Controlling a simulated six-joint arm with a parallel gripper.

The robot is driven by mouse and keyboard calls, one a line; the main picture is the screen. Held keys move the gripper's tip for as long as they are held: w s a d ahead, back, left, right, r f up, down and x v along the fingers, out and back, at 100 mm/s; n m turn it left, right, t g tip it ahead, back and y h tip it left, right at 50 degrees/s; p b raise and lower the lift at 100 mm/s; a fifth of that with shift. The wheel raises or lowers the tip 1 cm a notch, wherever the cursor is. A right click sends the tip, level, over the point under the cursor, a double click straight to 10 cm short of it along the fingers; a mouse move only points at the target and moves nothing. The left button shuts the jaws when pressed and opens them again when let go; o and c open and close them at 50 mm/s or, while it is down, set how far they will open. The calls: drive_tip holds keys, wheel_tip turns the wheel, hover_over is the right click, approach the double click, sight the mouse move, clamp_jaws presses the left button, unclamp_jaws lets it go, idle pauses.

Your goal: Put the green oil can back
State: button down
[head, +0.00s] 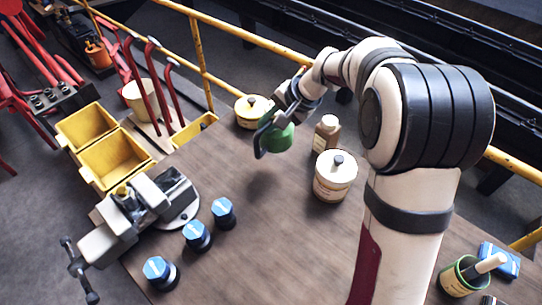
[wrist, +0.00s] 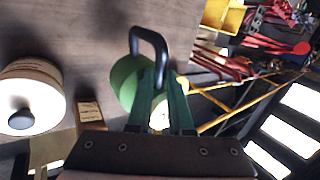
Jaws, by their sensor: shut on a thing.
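The green oil can (head: 280,140) with a dark loop handle hangs in my gripper (head: 285,112) over the far part of the bench. A shadow on the wood below suggests it is lifted clear. In the wrist view, the green can (wrist: 124,78) lies just beyond my fingers (wrist: 162,80), which are closed around its black handle (wrist: 149,37). Part of the can is hidden behind the fingers.
A vise (head: 150,205), several blue-capped jars (head: 197,236) and yellow bins (head: 112,160) are left. The bench middle is clear.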

sight(263, 145)
drive_tip(key=w+a+f+m, duration=0.1)
drive_tip(key=w+a+f+m+t, duration=0.1)
drive_tip(key=shift+w+h, duration=0.4)
wheel_tip(263, 145, down, 9)
drive_tip(key=shift+d+f, duration=0.1)
drive_tip(key=c, duration=0.8)
unclamp_jaws()
